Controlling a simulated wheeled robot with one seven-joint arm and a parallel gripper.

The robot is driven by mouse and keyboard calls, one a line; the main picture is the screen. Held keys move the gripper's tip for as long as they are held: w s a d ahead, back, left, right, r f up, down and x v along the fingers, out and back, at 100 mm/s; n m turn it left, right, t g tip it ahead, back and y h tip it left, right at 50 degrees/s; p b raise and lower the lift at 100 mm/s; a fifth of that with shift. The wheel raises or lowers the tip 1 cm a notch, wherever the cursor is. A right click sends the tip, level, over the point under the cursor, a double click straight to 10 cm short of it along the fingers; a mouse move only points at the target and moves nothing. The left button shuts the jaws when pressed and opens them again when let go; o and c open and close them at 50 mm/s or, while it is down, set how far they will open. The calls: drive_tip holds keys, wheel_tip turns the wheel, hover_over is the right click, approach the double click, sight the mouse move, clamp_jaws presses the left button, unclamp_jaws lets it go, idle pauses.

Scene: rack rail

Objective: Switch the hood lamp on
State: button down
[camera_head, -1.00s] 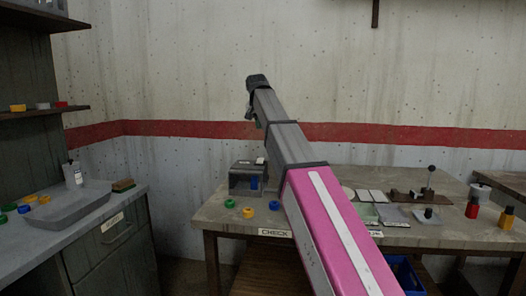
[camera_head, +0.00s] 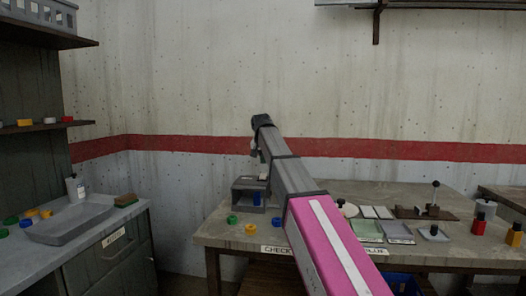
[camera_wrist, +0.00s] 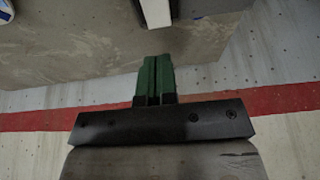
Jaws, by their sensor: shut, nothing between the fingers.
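The hood (camera_head: 241,183) is a small grey open-fronted box at the back left of the middle table, with a blue piece (camera_head: 257,198) inside. A small pale part, which may be its switch, shows on its top (camera_head: 263,177), partly behind my arm. In the wrist view a white block (camera_wrist: 156,12) sits at the top edge beside a dark grey surface (camera_wrist: 205,6). My gripper (camera_wrist: 157,60) has green fingers pressed together, empty, pointing toward that white block but apart from it in the picture. In the head view my gripper (camera_head: 254,152) hangs above the hood. Whether the lamp is lit cannot be told.
Green, yellow and blue rings (camera_head: 250,229) lie before the hood. Cards, trays and a lever stand (camera_head: 434,200) are on the table's right. A counter with a grey tray (camera_head: 70,222) is at left.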

sight(264, 175)
drive_tip(key=x, duration=0.4)
drive_tip(key=shift+s+f, duration=0.25)
drive_tip(key=shift+s, duration=0.05)
drive_tip(key=shift+w+f, duration=0.25)
drive_tip(key=shift+f, duration=0.25)
drive_tip(key=shift+r, duration=0.1)
drive_tip(key=shift+s, duration=0.15)
drive_tip(key=shift+s+a+r, duration=0.2)
drive_tip(key=shift+s+r, duration=0.1)
drive_tip(key=shift+s, duration=0.35)
drive_tip(key=shift+r, duration=0.1)
